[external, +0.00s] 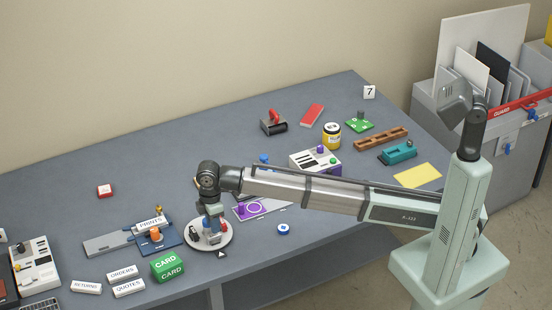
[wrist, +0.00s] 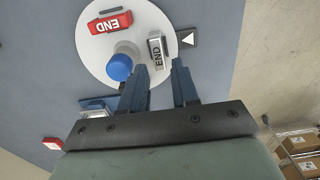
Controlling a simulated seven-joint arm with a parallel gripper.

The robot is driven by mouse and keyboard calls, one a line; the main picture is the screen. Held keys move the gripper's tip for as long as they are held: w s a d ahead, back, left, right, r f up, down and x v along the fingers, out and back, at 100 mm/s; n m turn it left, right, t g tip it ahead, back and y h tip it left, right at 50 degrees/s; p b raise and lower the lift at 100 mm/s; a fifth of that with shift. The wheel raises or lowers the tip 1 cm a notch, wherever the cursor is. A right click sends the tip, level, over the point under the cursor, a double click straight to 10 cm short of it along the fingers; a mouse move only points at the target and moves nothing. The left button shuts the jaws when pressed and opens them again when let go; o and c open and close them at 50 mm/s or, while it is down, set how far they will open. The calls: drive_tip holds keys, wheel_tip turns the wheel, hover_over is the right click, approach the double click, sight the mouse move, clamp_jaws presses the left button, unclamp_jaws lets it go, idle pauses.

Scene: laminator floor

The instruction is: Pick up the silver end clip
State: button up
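The silver end clip (wrist: 157,46), marked END, lies on a round white plate (wrist: 98,71) in the wrist view, near the plate's right edge. My gripper (wrist: 160,64) is open, with its two blue fingers apart. The clip shows just beyond the fingertips, roughly in line with the gap, nearer the left finger. Nothing shows held between the fingers. In the external view my gripper (external: 213,225) points down over the white plate (external: 207,247) and hides part of it. I cannot make out the silver clip clearly there.
A red END clip (wrist: 110,22) and a blue-topped post (wrist: 119,67) share the plate, the post close to the left finger. An arrow tile (wrist: 188,39) sits beside the plate. A green CARD block (external: 167,267) and the PRINTS fixture (external: 151,224) stand left of it.

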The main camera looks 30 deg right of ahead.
sight(214, 236)
wheel_tip(214, 236, down, 5)
drive_tip(key=shift+w+r, duration=0.1)
drive_tip(key=shift+w, duration=0.05)
clamp_jaws()
idle(0.4)
